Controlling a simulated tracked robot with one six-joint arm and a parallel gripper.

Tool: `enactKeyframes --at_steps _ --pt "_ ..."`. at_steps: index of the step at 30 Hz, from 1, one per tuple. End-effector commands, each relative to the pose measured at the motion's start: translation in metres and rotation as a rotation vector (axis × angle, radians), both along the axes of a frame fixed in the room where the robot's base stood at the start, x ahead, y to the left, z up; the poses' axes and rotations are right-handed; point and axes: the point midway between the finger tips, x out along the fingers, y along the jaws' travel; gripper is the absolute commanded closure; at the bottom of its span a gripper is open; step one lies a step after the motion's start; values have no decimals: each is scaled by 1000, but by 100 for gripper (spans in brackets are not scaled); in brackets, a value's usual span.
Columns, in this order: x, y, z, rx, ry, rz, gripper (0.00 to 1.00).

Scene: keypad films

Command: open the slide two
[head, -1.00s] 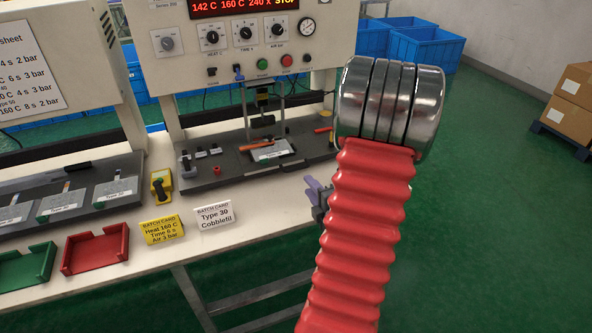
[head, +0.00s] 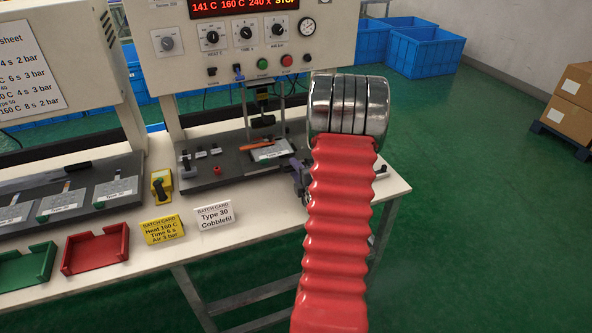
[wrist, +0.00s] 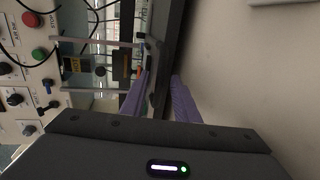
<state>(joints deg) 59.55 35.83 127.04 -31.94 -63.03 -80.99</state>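The right-hand press (head: 247,40) stands over a dark base (head: 215,178) on the bench. A grey plate with a white label (head: 272,155) lies on this base under the press head, with an orange-handled tool by it. I cannot tell which part is slide two.
A yellow device (head: 161,186), a yellow batch card (head: 162,230) and a white card (head: 214,215) stand on the bench left of the gripper. Red (head: 95,248) and green (head: 28,266) trays lie further left. Open green floor is on the right.

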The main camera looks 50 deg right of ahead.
Motion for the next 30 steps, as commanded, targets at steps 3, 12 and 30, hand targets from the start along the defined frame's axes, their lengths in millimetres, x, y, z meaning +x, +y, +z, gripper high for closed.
enactKeyframes --at_steps 3,12,30 --pt "2 -1 0 0 0 0 72" --pt "1 -1 0 0 0 0 80" --pt "1 -1 -1 1 2 -1 100"
